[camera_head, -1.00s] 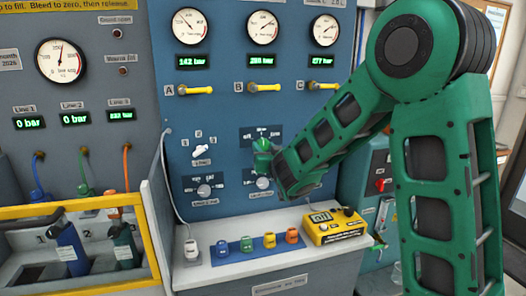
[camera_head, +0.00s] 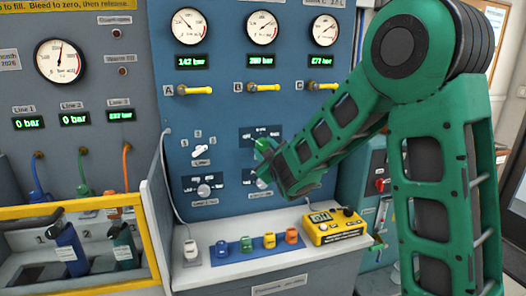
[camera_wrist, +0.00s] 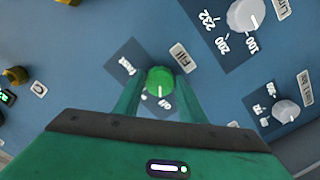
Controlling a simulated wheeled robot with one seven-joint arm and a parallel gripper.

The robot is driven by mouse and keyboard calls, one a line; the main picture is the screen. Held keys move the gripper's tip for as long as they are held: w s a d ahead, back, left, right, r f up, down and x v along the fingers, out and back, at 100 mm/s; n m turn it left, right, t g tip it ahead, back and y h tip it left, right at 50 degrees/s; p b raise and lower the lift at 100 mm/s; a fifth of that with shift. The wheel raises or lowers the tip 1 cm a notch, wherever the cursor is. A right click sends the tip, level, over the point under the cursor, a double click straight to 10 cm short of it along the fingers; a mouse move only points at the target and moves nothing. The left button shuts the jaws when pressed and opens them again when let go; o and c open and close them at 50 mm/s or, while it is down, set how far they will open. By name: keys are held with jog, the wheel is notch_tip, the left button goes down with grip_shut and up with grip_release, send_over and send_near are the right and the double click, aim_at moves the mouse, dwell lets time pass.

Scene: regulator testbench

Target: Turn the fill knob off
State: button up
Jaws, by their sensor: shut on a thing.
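The fill knob (camera_wrist: 160,82) is round and green with a white pointer line. It sits on a dark plate beside a "Fill" label (camera_wrist: 182,57) in the wrist view. The pointer line runs toward the bottom of that view. My gripper (camera_wrist: 159,88) has one finger on each side of the knob and is shut on it. In the head view my gripper (camera_head: 263,155) is at the blue panel (camera_head: 225,125), and it hides part of the knob and its plate.
Other knobs (camera_head: 204,190) and a white lever (camera_head: 201,152) are close by on the panel. Yellow valve handles (camera_head: 263,87) and gauges are above. Below, a shelf holds coloured tags (camera_head: 269,240) and a yellow meter (camera_head: 336,226).

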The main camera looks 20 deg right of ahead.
jog(key=shift+n, duration=0.7)
jog(key=shift+f, duration=0.1)
jog(key=o, duration=1)
jog(key=shift+o, duration=0.2)
jog(key=s, duration=1)
jog(key=shift+s, duration=0.35)
